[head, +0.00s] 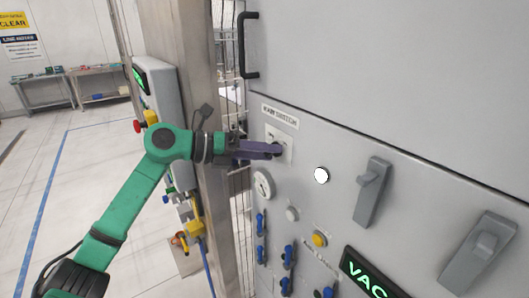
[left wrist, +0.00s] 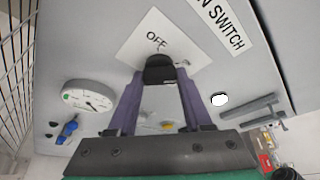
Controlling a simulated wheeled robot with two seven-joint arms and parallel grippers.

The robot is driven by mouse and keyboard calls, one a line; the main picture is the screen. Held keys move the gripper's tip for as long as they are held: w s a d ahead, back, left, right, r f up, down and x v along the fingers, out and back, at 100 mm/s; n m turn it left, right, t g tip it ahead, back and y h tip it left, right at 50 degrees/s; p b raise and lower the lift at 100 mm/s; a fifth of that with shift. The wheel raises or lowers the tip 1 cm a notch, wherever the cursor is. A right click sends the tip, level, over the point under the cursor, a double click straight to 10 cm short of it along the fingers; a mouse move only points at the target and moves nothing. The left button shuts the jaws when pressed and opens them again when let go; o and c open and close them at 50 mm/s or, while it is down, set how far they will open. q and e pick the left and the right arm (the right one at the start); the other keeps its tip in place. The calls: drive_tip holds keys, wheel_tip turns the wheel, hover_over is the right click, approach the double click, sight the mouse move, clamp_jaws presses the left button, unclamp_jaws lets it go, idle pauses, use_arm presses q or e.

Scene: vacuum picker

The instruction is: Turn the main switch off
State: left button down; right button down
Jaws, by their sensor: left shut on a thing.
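The main switch is a black knob (left wrist: 159,69) on a white plate (left wrist: 190,50) marked OFF, on the grey panel. A label reading MAIN SWITCH (head: 280,116) is above it in the head view; part of it also shows in the left wrist view (left wrist: 222,25). My left gripper (head: 276,150) reaches in from the left, and its two purple fingers are shut on the knob, one on each side, in the left wrist view (left wrist: 160,80). The fingers partly hide the knob, and I cannot tell which position it points to. My right gripper is not in view.
A round gauge (head: 263,185), a white lamp (head: 321,175), a grey lever (head: 371,192), a yellow button (head: 319,239) and several blue valves (head: 288,256) are close by on the panel. A metal post (head: 189,60) stands left of the panel, near my forearm.

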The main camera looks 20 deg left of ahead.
use_arm(q)
drive_tip(key=shift+f+n+t+h+p, duration=0.1)
drive_tip(key=shift+n+t+h, duration=0.6)
drive_tip(key=shift+n, duration=2.1)
drive_tip(key=shift+f+n+t+h+p, duration=0.1)
drive_tip(key=shift+n+t+h, duration=0.6)
drive_tip(key=shift+n, duration=2.1)
drive_tip(key=shift+n+t+h+p, duration=0.1)
drive_tip(key=shift+n+t+h, duration=0.2)
drive_tip(key=shift+n+h, duration=1.65)
drive_tip(key=shift+n+y, duration=0.75)
drive_tip(key=shift+n, duration=0.3)
drive_tip(key=shift+c, duration=1.6)
unclamp_jaws()
